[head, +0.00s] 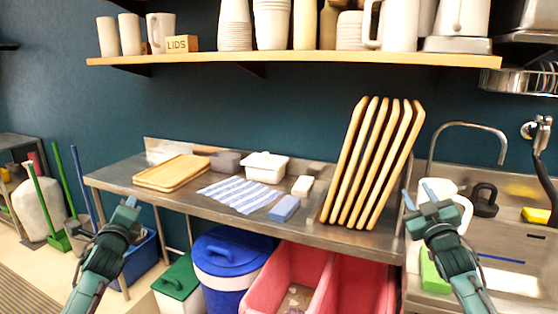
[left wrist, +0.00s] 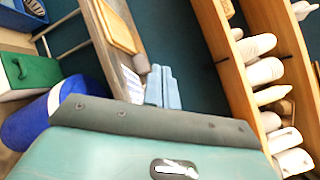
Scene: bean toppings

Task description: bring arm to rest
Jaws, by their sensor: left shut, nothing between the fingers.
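My left gripper (head: 130,202) is raised in front of the left end of the metal counter in the head view. It is shut and empty. Its closed blue-grey fingers (left wrist: 162,88) show in the left wrist view, apart from any object. My right gripper (head: 432,191) is raised at the right, in front of the sink area.
The metal counter (head: 130,176) holds a wooden tray (head: 172,173), a striped cloth (head: 240,194), a white container (head: 266,167) and upright wooden boards (head: 372,165). A blue bin (head: 232,262), a green-lidded bin (head: 178,285) and red bins (head: 285,275) stand below. A shelf (head: 290,58) hangs above.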

